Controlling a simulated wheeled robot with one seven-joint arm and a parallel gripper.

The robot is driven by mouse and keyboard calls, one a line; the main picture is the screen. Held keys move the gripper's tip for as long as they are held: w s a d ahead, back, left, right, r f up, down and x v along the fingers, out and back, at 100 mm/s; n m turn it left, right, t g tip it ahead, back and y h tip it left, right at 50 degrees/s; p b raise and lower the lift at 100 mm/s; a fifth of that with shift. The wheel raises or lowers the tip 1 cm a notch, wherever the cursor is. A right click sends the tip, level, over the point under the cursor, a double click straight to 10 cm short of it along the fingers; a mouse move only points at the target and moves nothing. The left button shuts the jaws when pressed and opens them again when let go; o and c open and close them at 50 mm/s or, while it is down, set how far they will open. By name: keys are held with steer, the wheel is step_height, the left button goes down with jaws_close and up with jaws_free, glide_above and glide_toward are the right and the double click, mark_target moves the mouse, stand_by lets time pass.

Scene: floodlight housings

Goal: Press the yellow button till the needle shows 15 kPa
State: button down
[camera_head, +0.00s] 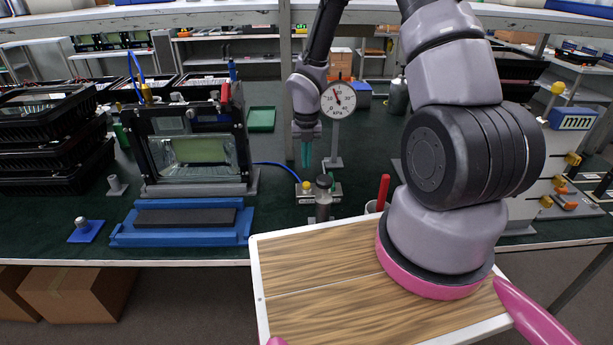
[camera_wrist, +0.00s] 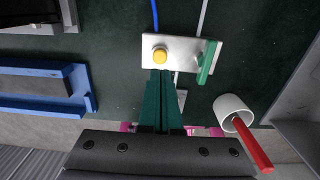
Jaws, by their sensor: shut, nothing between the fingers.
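The yellow button (camera_head: 306,186) sits on a small metal plate (camera_head: 331,189) on the green bench; in the wrist view the button (camera_wrist: 159,54) is at the plate's left end. My gripper (camera_head: 307,163) points down with its teal fingers shut and empty. In the head view its tips hang just above the button, apart from it. In the wrist view the fingertips (camera_wrist: 160,73) lie just below the button in the picture. The round white gauge (camera_head: 338,99) stands behind on a post; its red needle points up and slightly left, but the numbers are too small to read surely.
A green lever (camera_wrist: 208,62) is on the plate's right end. A white cup (camera_wrist: 230,108) holding a red-handled tool (camera_wrist: 252,143) stands to the right. A blue fixture (camera_head: 180,222) and a framed housing (camera_head: 195,150) are at the left. A blue hose (camera_head: 278,166) runs to the plate.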

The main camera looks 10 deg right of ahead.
mark_target(307, 184)
step_height(307, 184, down, 6)
steer(key=shift+r, duration=0.1)
stand_by(0.4)
steer(key=shift+s+f, duration=0.2)
steer(key=shift+f, duration=0.95)
steer(key=shift+r, duration=0.1)
step_height(307, 184, up, 11)
steer(key=shift+w, duration=0.15)
steer(key=shift+r, duration=0.1)
